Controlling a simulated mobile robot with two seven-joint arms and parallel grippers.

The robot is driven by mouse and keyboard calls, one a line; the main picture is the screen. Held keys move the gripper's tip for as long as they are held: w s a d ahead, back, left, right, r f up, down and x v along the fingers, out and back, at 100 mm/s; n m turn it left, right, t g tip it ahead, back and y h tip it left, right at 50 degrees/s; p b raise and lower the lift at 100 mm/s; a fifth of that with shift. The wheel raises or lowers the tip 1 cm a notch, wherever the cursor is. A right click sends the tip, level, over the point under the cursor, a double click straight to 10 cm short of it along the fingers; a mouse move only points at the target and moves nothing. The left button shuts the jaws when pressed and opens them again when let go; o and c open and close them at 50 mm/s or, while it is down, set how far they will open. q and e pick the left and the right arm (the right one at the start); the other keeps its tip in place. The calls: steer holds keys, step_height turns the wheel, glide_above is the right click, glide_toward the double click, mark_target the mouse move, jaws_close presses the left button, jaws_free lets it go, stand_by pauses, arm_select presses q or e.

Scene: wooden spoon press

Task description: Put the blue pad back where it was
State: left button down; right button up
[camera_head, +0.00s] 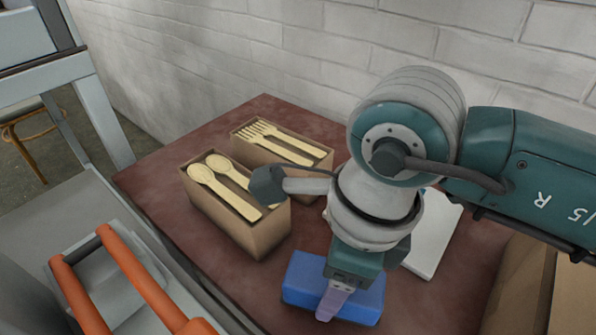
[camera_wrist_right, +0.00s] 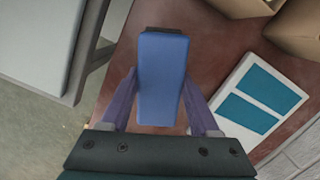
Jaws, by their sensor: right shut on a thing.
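The blue pad (camera_head: 303,278) is a blue block in front of the box of spoons, over the dark red table. In the right wrist view the blue pad (camera_wrist_right: 162,78) lies between the two purple fingers of my right gripper (camera_wrist_right: 160,105), with a dark strip at its far end. My right gripper (camera_head: 334,302) is shut on the pad and hides part of it in the head view. I cannot tell whether the pad touches the table. My left gripper is in neither view.
A box of wooden spoons (camera_head: 250,232) and a box of wooden forks (camera_head: 322,163) stand behind the pad. A white tray (camera_head: 440,232) with two teal rectangles is at the right; it also shows in the wrist view (camera_wrist_right: 233,87). Orange bars (camera_head: 128,262) are at the lower left.

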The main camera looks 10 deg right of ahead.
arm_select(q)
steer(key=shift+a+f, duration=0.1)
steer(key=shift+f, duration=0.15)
arm_select(e)
steer(key=shift+f, duration=0.9)
arm_select(q)
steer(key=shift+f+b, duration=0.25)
steer(key=shift+b, duration=0.05)
arm_select(e)
steer(key=shift+f, duration=0.2)
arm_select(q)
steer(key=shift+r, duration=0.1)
arm_select(e)
steer(key=o, duration=1.3)
steer(key=shift+r, duration=0.1)
